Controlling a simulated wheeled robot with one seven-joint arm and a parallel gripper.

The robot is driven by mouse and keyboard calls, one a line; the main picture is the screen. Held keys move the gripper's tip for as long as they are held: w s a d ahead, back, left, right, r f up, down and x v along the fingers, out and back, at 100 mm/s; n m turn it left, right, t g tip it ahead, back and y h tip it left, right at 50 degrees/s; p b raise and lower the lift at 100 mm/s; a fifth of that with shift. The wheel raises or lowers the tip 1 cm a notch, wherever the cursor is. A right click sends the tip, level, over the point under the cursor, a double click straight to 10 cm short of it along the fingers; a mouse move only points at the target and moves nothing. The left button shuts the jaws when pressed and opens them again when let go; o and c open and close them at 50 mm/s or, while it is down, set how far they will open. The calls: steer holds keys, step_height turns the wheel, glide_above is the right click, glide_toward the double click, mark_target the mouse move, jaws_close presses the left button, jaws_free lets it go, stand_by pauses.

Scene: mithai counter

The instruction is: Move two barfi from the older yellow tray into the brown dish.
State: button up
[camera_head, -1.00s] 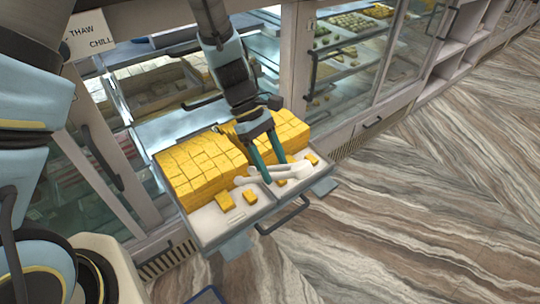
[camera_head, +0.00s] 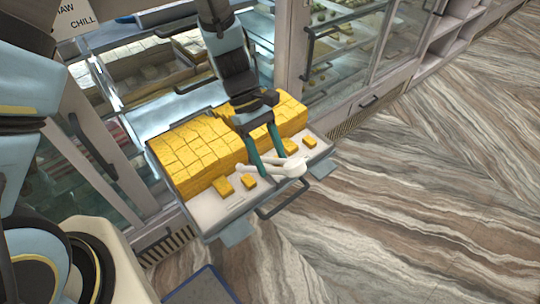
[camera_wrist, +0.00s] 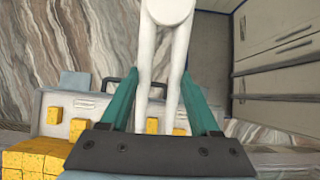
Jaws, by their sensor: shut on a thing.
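The yellow barfi (camera_head: 206,146) are stacked in blocks at the back of a pulled-out tray (camera_head: 212,208). Several loose barfi (camera_head: 223,185) lie along its front, and some show in the wrist view (camera_wrist: 54,115). My gripper (camera_head: 266,168) is above the front part of the tray, its teal fingers shut on white tongs (camera_head: 290,168). In the wrist view the tongs (camera_wrist: 167,12) run between the fingers, with their rounded end away from me. I cannot make out a barfi between the tong arms. No brown dish can be made out.
Glass-fronted display cases (camera_head: 345,50) with sweets stand behind. A drawer handle (camera_head: 283,200) runs along the tray's front. A blue-rimmed flat thing (camera_head: 203,288) shows at the bottom edge. The striped floor (camera_head: 420,190) to the right is clear.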

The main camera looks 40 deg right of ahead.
step_height(320, 180, down, 8)
steer(key=b, duration=0.5)
steer(key=shift+o, duration=0.3)
jaws_close()
stand_by(0.3)
steer(key=shift+r, duration=0.15)
step_height(320, 180, up, 12)
steer(key=p, duration=0.9)
steer(key=shift+p, duration=0.4)
